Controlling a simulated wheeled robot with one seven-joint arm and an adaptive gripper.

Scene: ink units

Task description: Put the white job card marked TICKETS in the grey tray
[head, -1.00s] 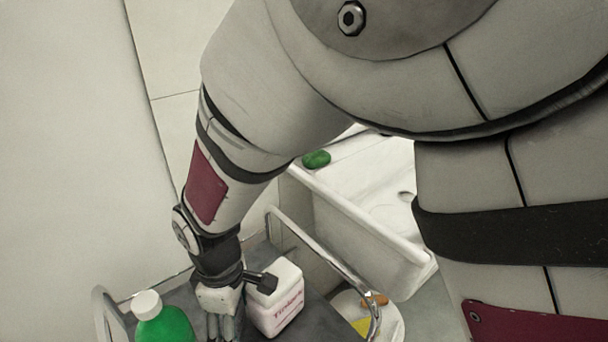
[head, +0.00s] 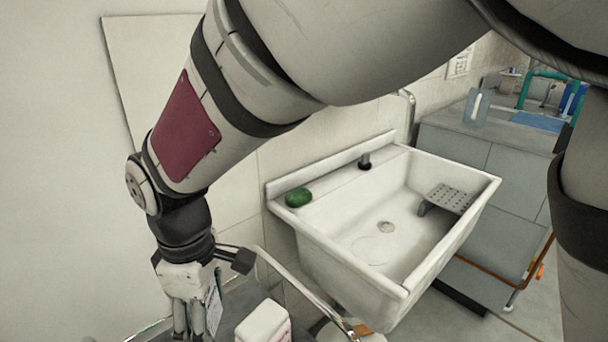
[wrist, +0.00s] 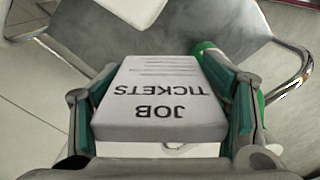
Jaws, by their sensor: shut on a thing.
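The white job card (wrist: 158,100), printed JOB TICKETS and upside down in the wrist view, is between the fingers of my gripper (wrist: 162,108). The fingers press on its left and right sides. In the head view my gripper (head: 192,318) hangs at the lower left, and only a sliver of the card (head: 214,306) shows beside its fingers. The card appears held above the grey cart top (head: 232,300). I cannot make out the grey tray for certain in either view.
A white box-shaped container (head: 263,322) stands on the cart, right of my gripper. A metal rail (head: 300,283) edges the cart. A white sink (head: 350,255) with a green object (head: 298,197) on its rim is beyond. A green bottle (wrist: 212,60) is partly hidden behind my right finger.

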